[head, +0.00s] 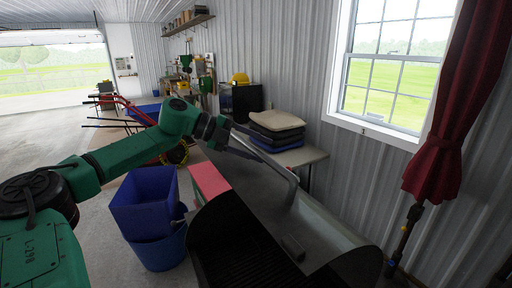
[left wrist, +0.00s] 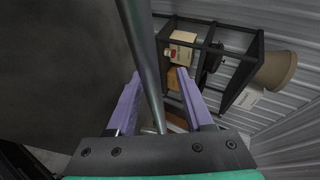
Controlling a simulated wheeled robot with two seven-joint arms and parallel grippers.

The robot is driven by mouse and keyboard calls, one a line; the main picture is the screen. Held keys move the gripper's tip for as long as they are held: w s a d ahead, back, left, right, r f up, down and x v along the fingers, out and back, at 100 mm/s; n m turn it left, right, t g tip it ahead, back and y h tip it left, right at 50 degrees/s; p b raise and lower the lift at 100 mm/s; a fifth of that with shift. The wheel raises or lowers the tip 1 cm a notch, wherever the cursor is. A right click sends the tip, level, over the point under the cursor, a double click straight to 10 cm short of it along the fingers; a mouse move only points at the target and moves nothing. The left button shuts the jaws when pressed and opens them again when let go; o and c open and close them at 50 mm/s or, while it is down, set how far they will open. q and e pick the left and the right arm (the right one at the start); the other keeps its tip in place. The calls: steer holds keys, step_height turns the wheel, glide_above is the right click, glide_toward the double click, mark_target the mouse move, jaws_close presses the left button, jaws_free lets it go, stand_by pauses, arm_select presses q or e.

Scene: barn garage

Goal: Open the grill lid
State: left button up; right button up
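The grill (head: 240,250) stands at the bottom right of the head view, its dark interior and grate showing. Its grey curved lid (head: 325,232) is raised and tilted back toward the wall. The lid's bar handle (head: 288,172) runs along it toward my left gripper (head: 232,137), which is at the handle's far end. In the left wrist view, the handle bar (left wrist: 146,50) passes between the two purple fingers of the left gripper (left wrist: 160,73). The fingers stand apart, with a gap beside the bar. The dark lid surface (left wrist: 60,70) fills the left side there. My right gripper is out of view.
A red surface (head: 209,180) adjoins the grill's far end. Blue bins (head: 147,205) stand on the floor left of it. Folded cushions (head: 277,127) lie on a table (head: 303,156) behind. A window (head: 392,65) and a red curtain (head: 460,105) are at right.

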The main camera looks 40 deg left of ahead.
arm_select(q)
steer(key=shift+s+a+r, duration=0.1)
steer(key=shift+a+r, duration=0.05)
steer(key=shift+r, duration=0.05)
stand_by(0.3)
steer(key=shift+s+a+r+b, duration=0.1)
steer(key=shift+a+r+b, duration=0.1)
steer(key=shift+b, duration=0.15)
steer(key=b+v, duration=0.2)
steer(key=v, duration=0.2)
steer(key=shift+f, duration=0.15)
steer(key=b+v, duration=0.1)
steer(key=v, duration=0.9)
steer(key=shift+s+d, duration=0.1)
steer(key=shift+s, duration=0.1)
steer(key=shift+w, duration=0.1)
